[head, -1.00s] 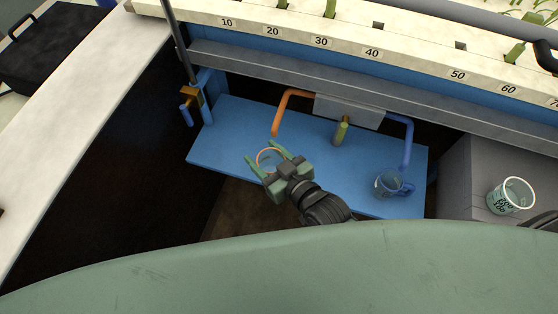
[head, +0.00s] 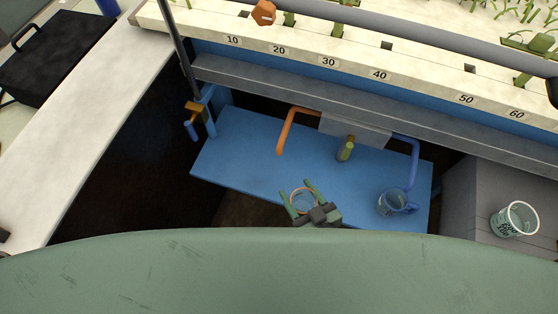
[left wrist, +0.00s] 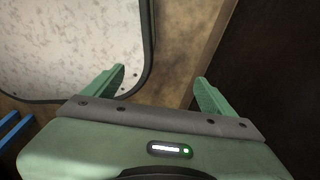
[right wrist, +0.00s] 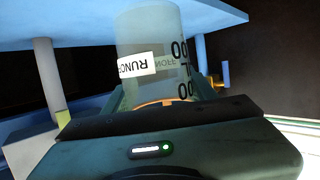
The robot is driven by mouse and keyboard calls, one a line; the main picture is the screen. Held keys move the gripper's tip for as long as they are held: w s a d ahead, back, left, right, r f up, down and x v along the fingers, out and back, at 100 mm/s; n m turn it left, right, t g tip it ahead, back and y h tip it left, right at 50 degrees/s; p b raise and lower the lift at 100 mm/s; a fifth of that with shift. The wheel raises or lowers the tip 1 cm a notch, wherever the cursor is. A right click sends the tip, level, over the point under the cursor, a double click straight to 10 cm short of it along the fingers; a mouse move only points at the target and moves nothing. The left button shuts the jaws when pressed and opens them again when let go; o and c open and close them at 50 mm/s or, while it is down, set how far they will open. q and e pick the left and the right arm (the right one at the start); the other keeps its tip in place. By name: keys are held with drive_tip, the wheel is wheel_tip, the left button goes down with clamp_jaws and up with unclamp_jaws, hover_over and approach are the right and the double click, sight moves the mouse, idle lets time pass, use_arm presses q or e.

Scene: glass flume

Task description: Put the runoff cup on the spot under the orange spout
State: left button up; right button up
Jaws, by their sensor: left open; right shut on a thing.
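The runoff cup (head: 303,201) is clear with an orange rim; in the right wrist view the cup (right wrist: 150,50) shows a RUNOFF label. My right gripper (head: 302,194) is shut on it, fingers on both sides. In the head view the cup overlaps the blue shelf's (head: 235,150) front edge; I cannot tell its height. The orange spout (head: 283,135) is behind it and to the left. The shelf beneath that spout is bare, and I see no clear spot mark. My left gripper (left wrist: 160,85) is open and empty, outside the head view.
A clear cup (head: 515,219) stands on the grey block (head: 475,190) at right. The shelf's left part is free.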

drive_tip(key=b+x, duration=0.9)
drive_tip(key=x, duration=0.5)
drive_tip(key=shift+w+a+r+b, duration=0.1)
drive_tip(key=shift+w+a+b, duration=0.05)
drive_tip(key=shift+w+b, duration=0.15)
drive_tip(key=shift+r, duration=0.15)
drive_tip(key=shift+s, duration=0.1)
drive_tip(key=o, duration=1.4)
drive_tip(key=shift+c, duration=0.2)
